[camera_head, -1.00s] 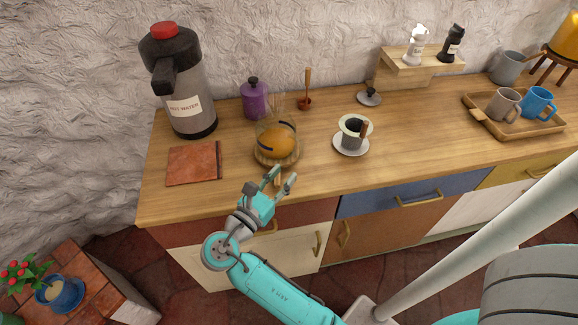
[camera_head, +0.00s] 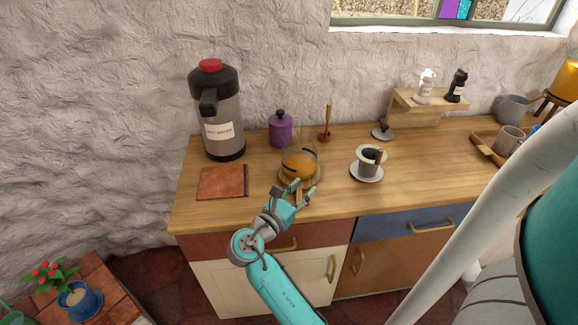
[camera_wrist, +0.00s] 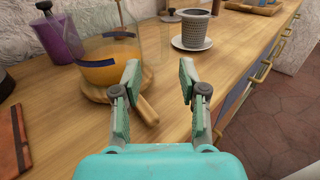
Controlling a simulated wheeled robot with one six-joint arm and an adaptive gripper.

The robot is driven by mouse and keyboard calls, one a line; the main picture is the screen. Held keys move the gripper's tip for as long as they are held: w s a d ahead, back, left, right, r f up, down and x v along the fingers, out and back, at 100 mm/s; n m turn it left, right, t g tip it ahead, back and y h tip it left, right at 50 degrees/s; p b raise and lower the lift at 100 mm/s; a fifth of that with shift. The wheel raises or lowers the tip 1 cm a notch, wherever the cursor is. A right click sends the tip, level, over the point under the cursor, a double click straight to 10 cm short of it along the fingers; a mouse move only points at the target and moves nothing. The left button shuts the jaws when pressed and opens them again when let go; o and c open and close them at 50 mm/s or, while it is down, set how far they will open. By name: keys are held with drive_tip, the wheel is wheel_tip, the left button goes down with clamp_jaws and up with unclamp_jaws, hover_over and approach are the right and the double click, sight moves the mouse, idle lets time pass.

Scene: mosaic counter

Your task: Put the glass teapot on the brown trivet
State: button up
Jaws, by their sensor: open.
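The glass teapot (camera_head: 298,164), clear with orange liquid low inside and a dark band, stands on a round wooden board (camera_wrist: 92,94) with a short handle. The brown trivet looks to be the flat reddish-brown square (camera_head: 221,183) to the left of the teapot; its edge shows at the far left of the wrist view (camera_wrist: 12,143). My gripper (camera_head: 304,187) is open and empty, at the counter's front side of the teapot. In the wrist view its fingers (camera_wrist: 160,76) are apart, with the board's handle near the left finger and the teapot beyond to the left.
A hot water dispenser (camera_head: 224,115) stands behind the square. A purple jar (camera_head: 280,130) and a wooden-handled tool (camera_head: 326,125) are behind the teapot. A grey cup on a saucer (camera_head: 366,173) stands to its right. The square's top is clear.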

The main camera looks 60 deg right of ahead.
sight(322, 179)
drive_tip(key=d, duration=0.4)
drive_tip(key=shift+s+d, duration=0.2)
drive_tip(key=shift+d, duration=0.05)
drive_tip(key=d, duration=0.2)
drive_tip(key=s+d, duration=0.1)
drive_tip(key=d, duration=0.1)
drive_tip(key=shift+d, duration=0.6)
clamp_jaws()
